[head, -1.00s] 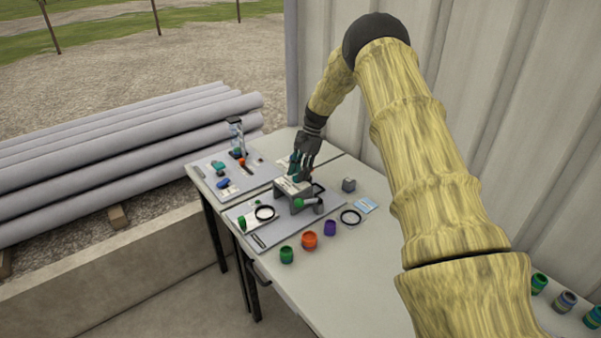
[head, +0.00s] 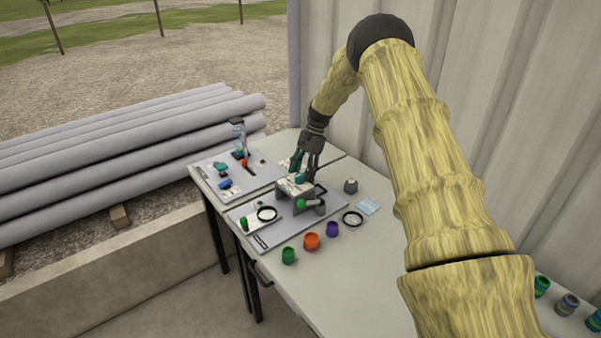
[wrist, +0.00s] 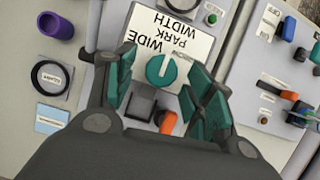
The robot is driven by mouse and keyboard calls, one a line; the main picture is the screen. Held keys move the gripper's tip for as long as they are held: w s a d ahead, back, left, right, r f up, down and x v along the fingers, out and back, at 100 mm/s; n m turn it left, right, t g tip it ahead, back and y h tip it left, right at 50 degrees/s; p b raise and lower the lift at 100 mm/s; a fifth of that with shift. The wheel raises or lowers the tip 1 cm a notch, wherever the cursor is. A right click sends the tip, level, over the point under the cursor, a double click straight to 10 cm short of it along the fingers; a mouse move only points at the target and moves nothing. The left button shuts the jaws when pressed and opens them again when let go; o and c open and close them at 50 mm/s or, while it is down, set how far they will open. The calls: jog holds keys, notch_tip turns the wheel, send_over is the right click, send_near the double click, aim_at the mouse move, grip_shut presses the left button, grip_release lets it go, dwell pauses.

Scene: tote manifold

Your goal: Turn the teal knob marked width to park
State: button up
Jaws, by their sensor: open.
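The teal knob (wrist: 161,70) sits on a white plate (wrist: 186,42) lettered WIDE, PARK and WIDTH, which reads upside down in the wrist view. A pale line on the knob runs up towards the lettering; I cannot tell exactly which word it meets. In the head view the knob (head: 299,180) shows on top of a grey block. My gripper (wrist: 160,68) is open, with its teal-padded fingers on either side of the knob in the wrist view and a gap on each side. In the head view my gripper (head: 305,166) hangs just above the knob.
An orange lever (wrist: 168,122) and a dark block lie close below the knob in the wrist view. A black ring (wrist: 50,78) and purple cup (wrist: 55,25) are left. Another control panel (head: 210,166) stands behind. Green (head: 288,256) and orange (head: 312,241) cups stand in front.

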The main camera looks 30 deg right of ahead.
jog(key=a+v, duration=0.1)
jog(key=v, duration=1)
jog(key=shift+r, duration=0.45)
jog(key=shift+w, duration=0.15)
